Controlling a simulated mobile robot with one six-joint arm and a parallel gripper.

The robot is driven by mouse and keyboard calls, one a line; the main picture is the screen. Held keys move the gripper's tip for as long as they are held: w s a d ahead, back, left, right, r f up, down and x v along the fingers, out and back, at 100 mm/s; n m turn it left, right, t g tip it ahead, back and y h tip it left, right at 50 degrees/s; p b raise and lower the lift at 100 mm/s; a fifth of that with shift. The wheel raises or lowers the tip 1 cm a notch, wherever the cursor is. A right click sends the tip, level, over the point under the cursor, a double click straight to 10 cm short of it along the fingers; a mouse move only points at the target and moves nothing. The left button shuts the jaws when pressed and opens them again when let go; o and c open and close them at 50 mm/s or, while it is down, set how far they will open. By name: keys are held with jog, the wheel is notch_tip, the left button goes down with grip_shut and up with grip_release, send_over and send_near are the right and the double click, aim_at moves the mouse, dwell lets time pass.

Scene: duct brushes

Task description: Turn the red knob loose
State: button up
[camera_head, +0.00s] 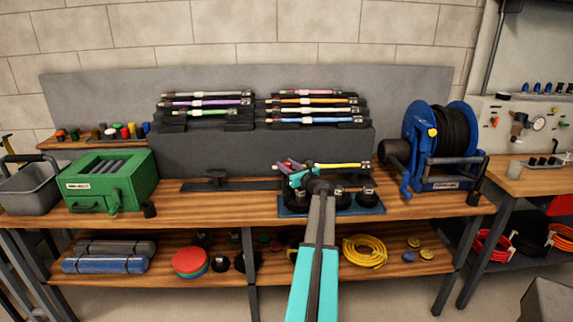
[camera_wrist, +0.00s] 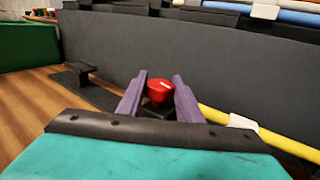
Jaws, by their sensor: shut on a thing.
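The red knob (camera_wrist: 160,88) shows in the wrist view, between the two purple fingers of my gripper (camera_wrist: 160,92). The knob has a pale mark on its top. My fingers are closed in on its sides. Its lower part is hidden behind a dark part and the fingers. In the head view my gripper (camera_head: 288,165) is over the bench, at the left end of a yellow rod (camera_head: 343,165). There the knob is too small and covered to make out clearly. The yellow rod also shows in the wrist view (camera_wrist: 278,147), running to the lower right.
A dark grey stepped rack (camera_head: 210,150) with several coloured rods stands behind. A blue base plate (camera_head: 370,208) with black fixtures lies under my arm. A green box (camera_head: 105,182) is at left, a blue hose reel (camera_head: 440,140) at right. Bench wood (camera_head: 200,208) at front left is clear.

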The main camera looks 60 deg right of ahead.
jog(key=shift+d+n+t+y, duration=0.1)
jog(key=shift+n+t+y, duration=0.6)
jog(key=shift+n+y, duration=1.05)
jog(key=shift+m+y, duration=0.25)
jog(key=shift+y, duration=0.3)
jog(key=o, duration=1)
jog(key=shift+o, duration=0.2)
jog(key=shift+s, duration=0.1)
jog(key=s+a+b, duration=0.1)
jog(key=s+a, duration=0.1)
jog(key=s, duration=1.1)
jog(key=shift+s+b, duration=0.3)
jog(key=shift+b, duration=0.05)
jog(key=shift+s+a, duration=0.1)
jog(key=shift+a, duration=0.05)
